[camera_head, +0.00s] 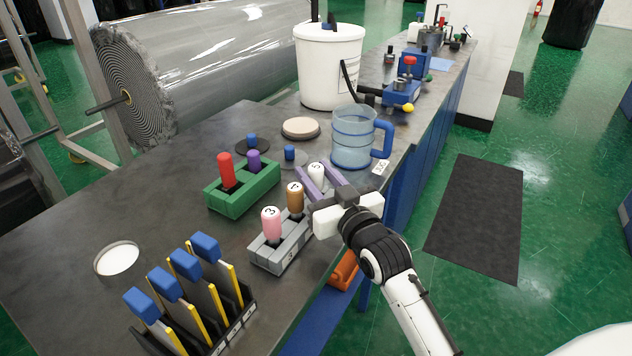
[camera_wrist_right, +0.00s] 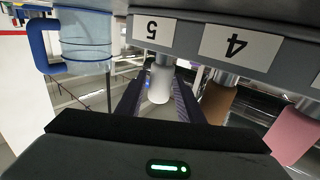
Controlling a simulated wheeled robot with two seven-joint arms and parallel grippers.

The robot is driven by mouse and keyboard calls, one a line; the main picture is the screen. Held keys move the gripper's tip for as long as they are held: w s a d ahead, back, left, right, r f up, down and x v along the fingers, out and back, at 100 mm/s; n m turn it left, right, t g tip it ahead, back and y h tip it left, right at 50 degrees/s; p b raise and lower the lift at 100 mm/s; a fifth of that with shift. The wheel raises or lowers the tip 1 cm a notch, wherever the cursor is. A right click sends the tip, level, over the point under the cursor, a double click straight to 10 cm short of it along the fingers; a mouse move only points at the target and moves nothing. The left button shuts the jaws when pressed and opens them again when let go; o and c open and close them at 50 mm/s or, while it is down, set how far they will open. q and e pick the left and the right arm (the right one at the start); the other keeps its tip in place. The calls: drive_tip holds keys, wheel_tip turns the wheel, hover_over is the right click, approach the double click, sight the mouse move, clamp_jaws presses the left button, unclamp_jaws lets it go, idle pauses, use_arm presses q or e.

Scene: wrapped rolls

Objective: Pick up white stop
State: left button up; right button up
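The white stop (camera_head: 317,172) stands upright at the far end of the grey numbered holder (camera_head: 264,252), partly hidden by my fingers. In the right wrist view the white stop (camera_wrist_right: 160,84) hangs below the label 5, as that picture is upside down. My right gripper (camera_head: 318,183) has its purple fingers on either side of the stop. In the wrist view the fingers (camera_wrist_right: 158,95) are spread with the stop between them; they look open, and contact is hard to judge. My left gripper is not in view.
Brown (camera_head: 295,198) and pink (camera_head: 271,225) stops share the holder. A green holder (camera_head: 238,200) has red and purple stops. A blue-handled jug (camera_head: 352,140) stands just behind my gripper. A black rack (camera_head: 232,330) with blue-topped tools is in front.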

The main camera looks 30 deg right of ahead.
clamp_jaws()
